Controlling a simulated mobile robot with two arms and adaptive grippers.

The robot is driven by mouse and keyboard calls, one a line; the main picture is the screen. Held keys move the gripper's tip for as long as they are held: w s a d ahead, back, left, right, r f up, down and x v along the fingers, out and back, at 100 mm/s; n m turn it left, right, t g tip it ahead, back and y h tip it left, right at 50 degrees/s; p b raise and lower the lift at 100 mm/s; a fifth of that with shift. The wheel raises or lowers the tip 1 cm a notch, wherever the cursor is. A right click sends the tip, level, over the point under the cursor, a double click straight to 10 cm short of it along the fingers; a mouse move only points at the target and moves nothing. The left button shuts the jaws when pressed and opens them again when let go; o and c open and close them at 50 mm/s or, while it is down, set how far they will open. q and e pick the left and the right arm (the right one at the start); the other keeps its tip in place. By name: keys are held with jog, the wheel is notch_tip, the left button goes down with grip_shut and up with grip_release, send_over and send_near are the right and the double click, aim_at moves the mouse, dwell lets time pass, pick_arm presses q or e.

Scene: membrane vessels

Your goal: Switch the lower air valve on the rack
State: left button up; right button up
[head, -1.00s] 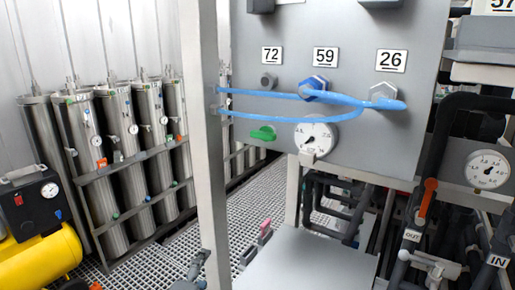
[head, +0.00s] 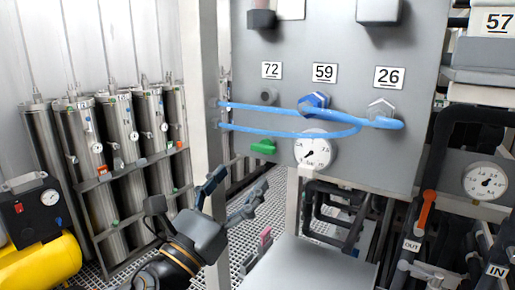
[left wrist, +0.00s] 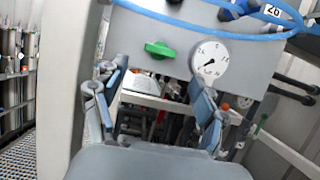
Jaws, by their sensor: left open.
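The green valve handle (head: 263,146) sits low on the left of the grey panel, below the label 72 and left of a round gauge (head: 314,151). It lies roughly level and also shows in the left wrist view (left wrist: 159,49). My left gripper (head: 236,188) is open and empty, below and a little left of the green handle in the head view, apart from it. In the left wrist view my gripper's fingers (left wrist: 160,90) stand wide apart, with the green handle beyond and above the gap. My right gripper is not in view.
A pale upright post (head: 205,120) stands left of the panel, close to my left gripper. Blue hoses (head: 290,109) cross the panel above the green handle. A grey shelf (head: 305,262) lies below. Steel cylinders (head: 117,140) and a yellow compressor (head: 45,262) stand left.

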aim_at(264, 148)
pick_arm(q)
jog(key=p+x, duration=0.1)
jog(key=x, duration=0.6)
jog(key=shift+w+d+p, duration=0.1)
jog(key=shift+p, duration=0.3)
jog(key=c, duration=1.2)
